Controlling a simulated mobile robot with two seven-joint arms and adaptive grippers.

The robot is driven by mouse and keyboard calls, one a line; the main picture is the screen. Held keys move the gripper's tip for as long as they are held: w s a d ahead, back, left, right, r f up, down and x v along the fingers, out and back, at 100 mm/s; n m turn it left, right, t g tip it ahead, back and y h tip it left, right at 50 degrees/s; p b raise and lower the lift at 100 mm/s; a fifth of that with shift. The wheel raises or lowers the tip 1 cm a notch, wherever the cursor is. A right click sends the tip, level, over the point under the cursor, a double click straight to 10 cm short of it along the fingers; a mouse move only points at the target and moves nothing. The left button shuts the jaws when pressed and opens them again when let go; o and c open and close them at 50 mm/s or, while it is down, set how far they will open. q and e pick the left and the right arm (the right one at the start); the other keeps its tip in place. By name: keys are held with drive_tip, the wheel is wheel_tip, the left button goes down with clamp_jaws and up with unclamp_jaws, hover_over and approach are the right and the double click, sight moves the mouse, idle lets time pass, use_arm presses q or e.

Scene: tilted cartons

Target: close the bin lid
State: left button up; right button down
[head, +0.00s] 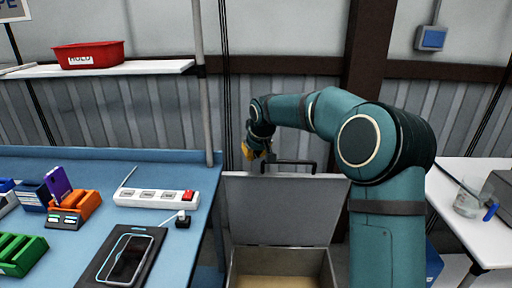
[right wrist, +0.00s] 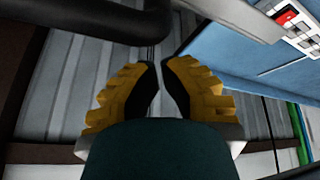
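The bin (head: 280,272) stands on the floor between the two tables, a grey box with a tan inside. Its grey lid (head: 282,208) stands raised at the back of the opening, with a black handle (head: 290,163) along its top edge. My right gripper (head: 257,151), with yellow fingers, is near the lid's top edge, to the left of the handle. In the right wrist view, its fingers (right wrist: 161,82) are close together with nothing seen between them. A dark curved bar (right wrist: 110,24), apparently the handle, lies beyond them at upper left. My left gripper is not in view.
A blue workbench (head: 85,165) at left holds a power strip (head: 157,198), a tablet (head: 126,257) and coloured bins. A shelf (head: 140,68) with a red tray (head: 88,54) is above. A white table (head: 470,210) stands at right. A grey post (head: 203,110) rises beside the bench.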

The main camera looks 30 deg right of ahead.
drive_tip(key=s, duration=0.3)
drive_tip(key=shift+s+b, duration=0.25)
drive_tip(key=shift+b, duration=0.15)
drive_tip(key=shift+f, duration=0.1)
